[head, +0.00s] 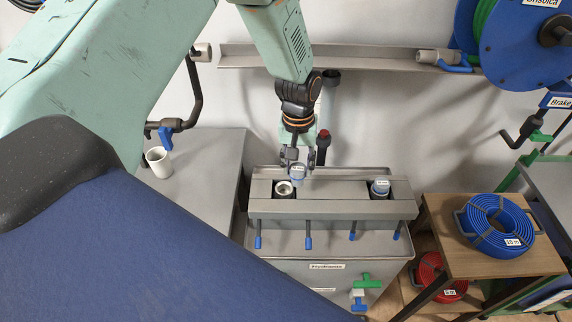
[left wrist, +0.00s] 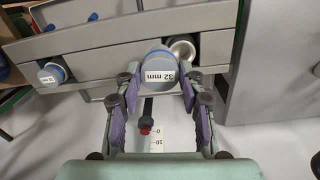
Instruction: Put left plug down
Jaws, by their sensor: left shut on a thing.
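My left gripper (head: 300,162) is shut on a grey plug with a blue rim (head: 297,175). In the left wrist view the plug (left wrist: 159,66) sits between the purple finger pads (left wrist: 157,88) and shows a "32 mm" label. It is over the manifold (head: 335,206), beside an open pipe socket (head: 284,189), which also shows in the left wrist view (left wrist: 182,48). I cannot tell whether the plug touches the manifold top. A second plug (head: 380,188) sits in the right socket, and it shows in the left wrist view (left wrist: 53,74). My right gripper is not in view.
Several blue-tipped levers (head: 308,243) hang along the manifold's front. A grey bench (head: 203,185) with a white cup-like fitting (head: 159,162) stands at the left. A wooden stand (head: 480,262) with a blue hose coil (head: 497,226) stands at the right. A wall rail (head: 385,58) runs behind.

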